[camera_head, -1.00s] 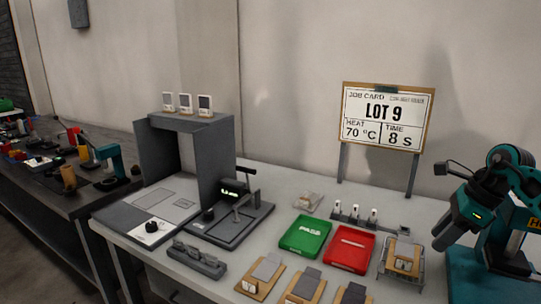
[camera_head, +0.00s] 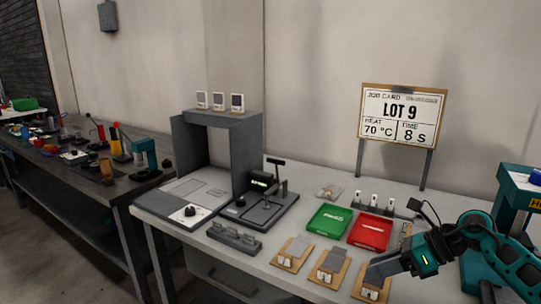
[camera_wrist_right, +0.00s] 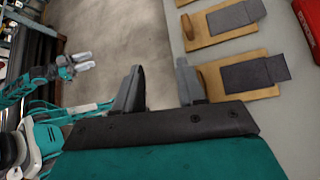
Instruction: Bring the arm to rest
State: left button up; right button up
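My right gripper (camera_head: 384,268) is above the front right of the table, partly over the rightmost board. In the right wrist view its two dark fingers (camera_wrist_right: 160,88) are apart, with nothing between them, only floor and the table edge beyond. My left gripper (camera_wrist_right: 84,61) shows small at the left of the right wrist view, with two pale fingers that look apart and empty. It is not in the head view.
The table holds a green tray (camera_head: 327,225), a red tray (camera_head: 371,232), several boards with grey pads (camera_head: 330,264), and a grey stand (camera_head: 247,150). A teal machine (camera_head: 517,200) stands at the right. Floor (camera_wrist_right: 118,35) lies clear beside the table edge.

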jog(key=s+a+f+m+t+y, duration=0.2)
jog(key=s+a+m+t+y, duration=0.3)
jog(key=a+m+t, duration=0.95)
jog(key=s+d+f+m+g+h, duration=0.3)
jog(key=s+f+m+h, duration=0.3)
jog(key=m, duration=0.8)
jog(key=s+d+f+m+g+h, duration=0.4)
jog(key=s+f+m+h, duration=0.3)
jog(key=s+f+m, duration=0.5)
jog(key=d+m, duration=0.1)
jog(key=m, duration=0.1)
jog(key=shift+d+m+p, duration=0.2)
jog(key=shift+m+p, duration=0.15)
